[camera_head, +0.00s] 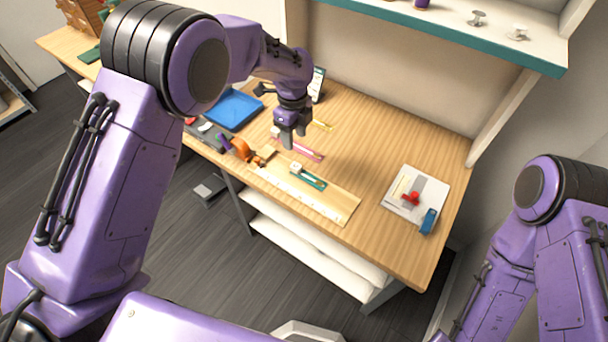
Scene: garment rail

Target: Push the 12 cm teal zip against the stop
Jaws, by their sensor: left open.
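The teal zip (310,179) lies on a long pale board (335,203) near the front of the wooden table. A small whitish piece (296,168) sits at its left end. A small tan block (267,153) at the board's left end may be the stop; I cannot tell for sure. My left gripper (291,143) points down, open and empty as far as shows, behind the teal zip in the picture and close to a pink zip (308,152). My right gripper is out of the picture; only its arm shows.
A yellow zip (323,125) lies behind the pink one. A blue tray (235,109) is at the back left. A white board (432,190) with a red knob is at the right. The table between is clear.

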